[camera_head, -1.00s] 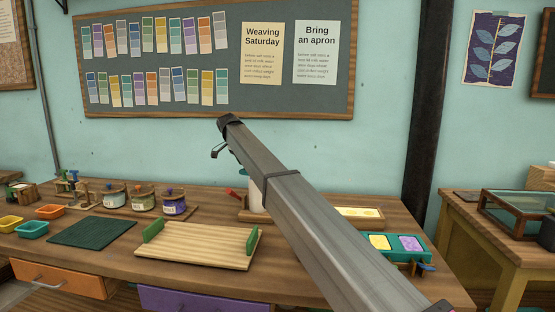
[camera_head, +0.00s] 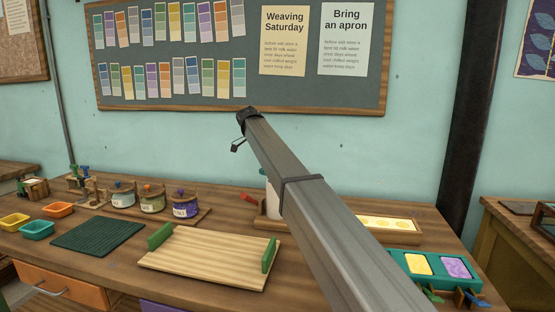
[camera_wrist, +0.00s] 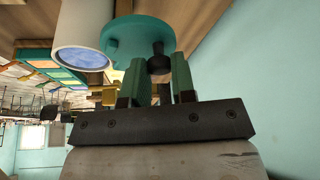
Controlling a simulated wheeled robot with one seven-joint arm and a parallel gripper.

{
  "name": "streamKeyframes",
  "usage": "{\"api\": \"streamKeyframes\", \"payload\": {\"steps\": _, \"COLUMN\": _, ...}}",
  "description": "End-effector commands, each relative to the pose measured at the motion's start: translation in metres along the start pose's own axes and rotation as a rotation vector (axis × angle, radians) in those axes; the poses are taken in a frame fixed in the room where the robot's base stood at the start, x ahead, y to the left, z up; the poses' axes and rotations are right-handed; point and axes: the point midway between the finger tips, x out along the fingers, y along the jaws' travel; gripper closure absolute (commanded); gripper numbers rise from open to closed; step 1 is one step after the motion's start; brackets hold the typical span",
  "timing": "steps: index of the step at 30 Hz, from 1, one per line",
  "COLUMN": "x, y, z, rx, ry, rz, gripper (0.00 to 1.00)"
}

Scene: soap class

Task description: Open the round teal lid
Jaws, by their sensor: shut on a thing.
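The round teal lid (camera_wrist: 128,36) shows in the wrist view, swung aside from the mouth of a white cylindrical container (camera_wrist: 83,20). The mouth is uncovered and shows a blue inside (camera_wrist: 80,58). A dark knob (camera_wrist: 158,60) stands out from the lid. My gripper (camera_wrist: 160,70) has its green fingers on either side of this knob and is shut on it. In the head view the white container (camera_head: 272,200) stands at the back of the bench, mostly hidden by my arm. My gripper is hidden there.
On the bench lie a slatted wooden tray (camera_head: 205,258) with green ends, a dark green mat (camera_head: 98,236), and several small jars (camera_head: 152,200) on a wooden stand. A teal holder (camera_head: 440,284) with yellow and purple blocks sits at the right. The wall is close behind.

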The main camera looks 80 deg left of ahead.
Motion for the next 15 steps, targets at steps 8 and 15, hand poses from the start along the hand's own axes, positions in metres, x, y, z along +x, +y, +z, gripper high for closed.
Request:
{"api": "streamKeyframes", "payload": {"steps": 8, "x": -0.0016, "y": -0.0011, "z": 0.0028, "rx": 0.001, "ry": -0.002, "rz": -0.003, "gripper": 1.00}}
{"api": "streamKeyframes", "payload": {"steps": 15, "x": -0.0013, "y": -0.0009, "z": 0.0021, "rx": 0.000, "ry": -0.001, "rz": -0.002, "gripper": 0.50}}
